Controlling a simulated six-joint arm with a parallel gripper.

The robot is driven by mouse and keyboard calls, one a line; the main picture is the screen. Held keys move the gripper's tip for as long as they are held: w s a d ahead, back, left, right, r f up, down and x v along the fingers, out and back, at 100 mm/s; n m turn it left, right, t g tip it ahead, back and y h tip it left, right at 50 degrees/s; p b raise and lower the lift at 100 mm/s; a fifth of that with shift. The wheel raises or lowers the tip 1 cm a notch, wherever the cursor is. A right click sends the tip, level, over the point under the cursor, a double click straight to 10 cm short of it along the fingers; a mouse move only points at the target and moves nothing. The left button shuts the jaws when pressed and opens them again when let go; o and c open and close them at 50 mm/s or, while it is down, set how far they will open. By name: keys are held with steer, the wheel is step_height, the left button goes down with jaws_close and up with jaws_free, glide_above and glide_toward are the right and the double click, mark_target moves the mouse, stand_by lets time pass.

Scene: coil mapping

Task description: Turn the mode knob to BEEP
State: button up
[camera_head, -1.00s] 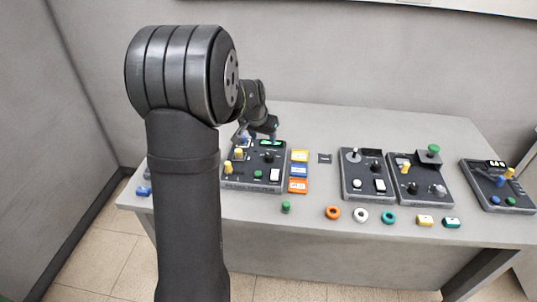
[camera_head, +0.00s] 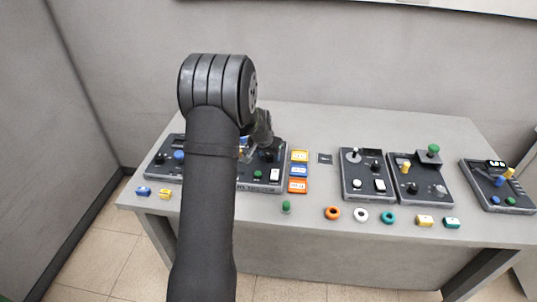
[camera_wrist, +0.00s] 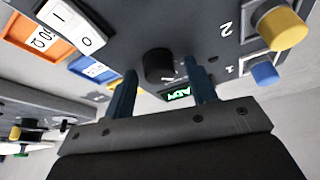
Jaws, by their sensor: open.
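The black knob (camera_wrist: 158,66) stands on the dark panel (camera_wrist: 165,22) in the wrist view. I cannot read where its pointer sits or any BEEP label. My gripper (camera_wrist: 160,70) is open, with one finger on either side of the knob in the picture; I cannot tell whether they touch it. A small green-lit display (camera_wrist: 178,94) shows between the fingers, its text upside down and hard to read.
On the same panel are a white rocker switch (camera_wrist: 78,24), a yellow cap (camera_wrist: 282,27) and a blue cap (camera_wrist: 264,73). Orange (camera_head: 297,185), blue (camera_head: 299,170) and yellow (camera_head: 300,156) tiles lie just right of it. Other panels (camera_head: 367,187) stand farther right.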

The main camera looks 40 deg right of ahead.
steer(key=shift+c, duration=0.2)
steer(key=c, duration=0.9)
steer(key=shift+c, duration=0.2)
steer(key=shift+m, duration=0.3)
steer(key=m, duration=0.1)
steer(key=m+g, duration=0.1)
steer(key=m, duration=0.1)
steer(key=shift+w+m+g+h, duration=0.15)
steer(key=shift+m+g+h, duration=0.15)
steer(key=m+g, duration=0.1)
steer(key=m, duration=0.3)
steer(key=shift+w+m+g, duration=0.1)
steer(key=shift+m+g, duration=0.2)
steer(key=shift+g, duration=0.1)
steer(key=m, duration=0.2)
steer(key=m+g, duration=0.1)
steer(key=m, duration=0.1)
steer(key=shift+w+g, duration=0.1)
steer(key=shift+g, duration=0.2)
steer(key=m+g+y, duration=0.1)
steer(key=m+y, duration=0.1)
steer(key=m, duration=0.3)
steer(key=shift+d, duration=0.1)
